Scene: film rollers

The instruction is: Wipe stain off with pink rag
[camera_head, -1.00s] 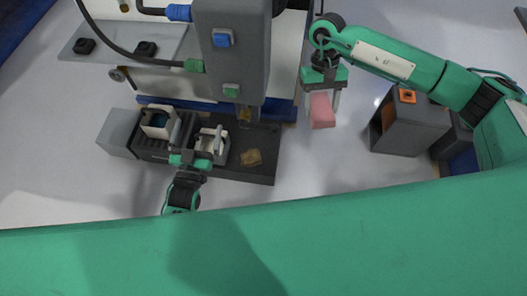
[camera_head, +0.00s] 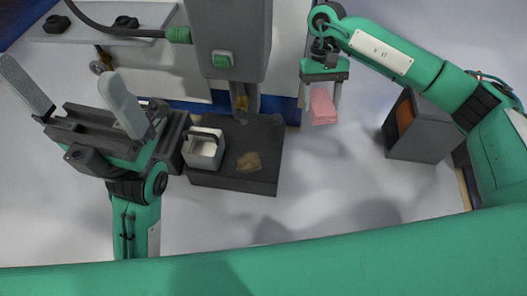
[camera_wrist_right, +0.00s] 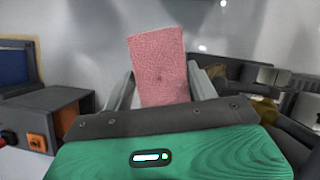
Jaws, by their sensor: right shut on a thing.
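The pink rag (camera_head: 323,107) is a small block-like piece held between the fingers of my right gripper (camera_head: 321,98), to the right of the dark plate. It also shows in the right wrist view (camera_wrist_right: 158,68), standing out between the fingers. A brown stain (camera_head: 249,162) lies on the dark plate (camera_head: 232,181), left of and below the rag in the head view; rag and stain are apart. My left gripper (camera_head: 62,72) is wide open and empty, raised close to the head camera at the left. It hides part of the scene behind it.
A white container with a dark handle (camera_head: 203,149) stands on the plate left of the stain. A grey machine (camera_head: 229,45) overhangs the plate's back. A grey box with an orange-brown opening (camera_head: 423,132) stands at the right. The floor between plate and box is clear.

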